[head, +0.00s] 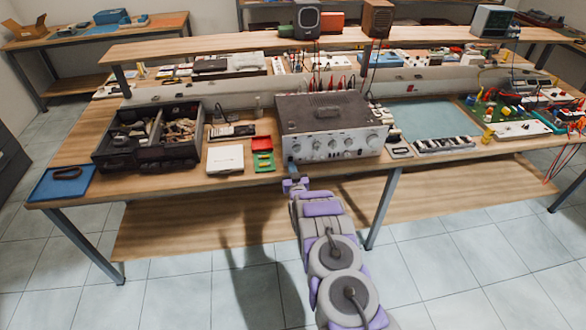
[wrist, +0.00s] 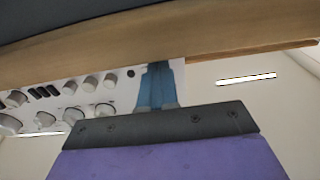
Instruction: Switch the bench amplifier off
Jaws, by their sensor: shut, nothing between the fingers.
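The bench amplifier (head: 330,112) is a grey box with a silver front panel of several knobs, on the bench near its front edge. In the wrist view, which looks upside down, its panel (wrist: 72,88) shows knobs, dark slots and a small dark round spot (wrist: 130,73). My gripper (head: 291,165) is at the lower left corner of the panel, by the bench edge. In the wrist view its blue fingers (wrist: 159,70) are together, empty, and overlap the panel's end. I cannot tell whether they touch it. I cannot tell which control is the power switch or its state.
Left of the amplifier are red and green trays (head: 262,152), a white box (head: 225,158) and a black parts bin (head: 150,138). A small meter (head: 399,149) stands right. A raised shelf (head: 200,46) runs behind.

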